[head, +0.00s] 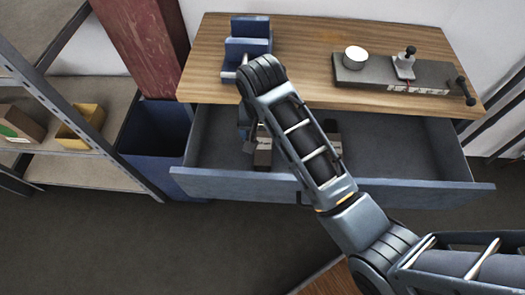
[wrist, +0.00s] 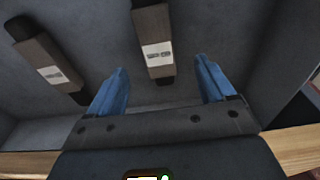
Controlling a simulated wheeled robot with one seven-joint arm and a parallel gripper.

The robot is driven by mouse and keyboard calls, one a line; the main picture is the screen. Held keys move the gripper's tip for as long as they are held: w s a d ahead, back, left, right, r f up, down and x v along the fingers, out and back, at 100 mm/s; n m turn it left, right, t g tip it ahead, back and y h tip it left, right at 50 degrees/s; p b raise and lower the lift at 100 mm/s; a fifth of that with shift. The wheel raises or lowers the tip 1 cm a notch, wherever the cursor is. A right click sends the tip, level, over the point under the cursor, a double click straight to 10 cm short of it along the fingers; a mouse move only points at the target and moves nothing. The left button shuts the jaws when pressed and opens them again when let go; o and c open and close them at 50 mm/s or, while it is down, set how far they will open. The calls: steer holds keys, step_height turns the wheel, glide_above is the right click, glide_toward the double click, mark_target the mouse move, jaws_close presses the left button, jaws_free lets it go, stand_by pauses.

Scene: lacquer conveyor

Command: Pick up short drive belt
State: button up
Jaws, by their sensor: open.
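Two dark belts in brown paper bands with white labels lie apart in the open drawer (head: 385,150). In the wrist view one belt (wrist: 153,40) lies ahead, roughly centred between my fingers, its upper end near the frame edge. The other belt (wrist: 48,66) lies tilted at the left. In the head view one belt (head: 263,150) shows just right of my gripper, and another (head: 332,128) is partly hidden behind my arm. I cannot read the labels or tell which belt is short. My gripper (wrist: 160,68) is open and empty, its blue fingers pointing into the drawer.
A shelf with a yellow bin (head: 80,125) stands left. The drawer's right side is clear.

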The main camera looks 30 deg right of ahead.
mark_target(264, 147)
steer(key=f, duration=0.7)
steer(key=shift+w+d+f, duration=0.25)
steer(key=shift+d, duration=0.15)
steer(key=c, duration=1.2)
